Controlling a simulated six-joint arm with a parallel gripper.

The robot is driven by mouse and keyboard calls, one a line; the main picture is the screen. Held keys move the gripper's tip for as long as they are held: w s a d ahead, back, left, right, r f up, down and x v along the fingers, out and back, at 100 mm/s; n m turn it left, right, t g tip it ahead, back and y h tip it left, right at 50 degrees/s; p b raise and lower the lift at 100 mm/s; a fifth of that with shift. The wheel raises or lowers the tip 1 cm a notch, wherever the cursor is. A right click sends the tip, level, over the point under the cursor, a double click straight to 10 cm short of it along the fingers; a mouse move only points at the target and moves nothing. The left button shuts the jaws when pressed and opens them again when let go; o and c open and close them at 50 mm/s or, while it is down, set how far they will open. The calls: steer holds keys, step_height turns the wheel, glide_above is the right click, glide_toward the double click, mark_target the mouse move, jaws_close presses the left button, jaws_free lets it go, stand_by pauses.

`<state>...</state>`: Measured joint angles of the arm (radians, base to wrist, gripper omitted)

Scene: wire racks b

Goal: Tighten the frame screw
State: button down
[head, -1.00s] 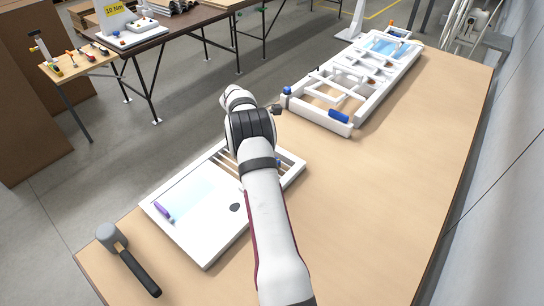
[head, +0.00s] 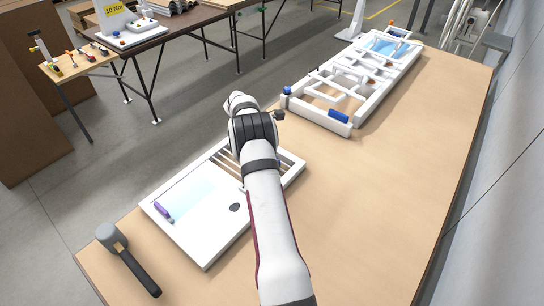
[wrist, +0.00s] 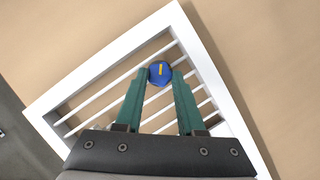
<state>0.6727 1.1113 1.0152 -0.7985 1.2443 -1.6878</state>
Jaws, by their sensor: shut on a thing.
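In the wrist view, a round blue knob (wrist: 154,78) with a yellow stripe on top, which looks like the frame screw's head, sits at the white slatted frame (wrist: 96,74). The two green fingers of my gripper (wrist: 161,75) are on either side of the knob, shut on it at their tips. The knob's lower part is hidden. In the head view the white frame (head: 207,258) lies on the wooden bench, with slats at its far end and a flat panel at its near end. My arm covers the gripper and knob there.
A purple-handled tool (head: 163,212) lies on the panel. A mallet (head: 128,260) lies at the bench's near left corner. A larger white frame (head: 345,92) with blue parts stands farther back. The right side of the bench (head: 400,190) is clear.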

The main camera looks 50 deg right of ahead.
steer(key=m, duration=0.2)
steer(key=m+g+y, duration=0.1)
steer(key=m, duration=0.1)
steer(key=shift+w+d+m, duration=0.15)
steer(key=shift+m, duration=0.15)
steer(key=c, duration=0.5)
jaws_free()
step_height(320, 180, up, 4)
steer(key=shift+r, duration=0.1)
steer(key=s+r, duration=0.2)
steer(key=s, duration=0.1)
steer(key=s+d+r, duration=0.1)
steer(key=s+r, duration=0.1)
steer(key=s, duration=0.2)
steer(key=s+d+r, duration=0.1)
steer(key=s+r, duration=0.1)
steer(key=s, duration=0.2)
steer(key=shift+s+d+r, duration=0.15)
steer(key=shift+s+r, duration=0.1)
steer(key=shift+r, duration=0.15)
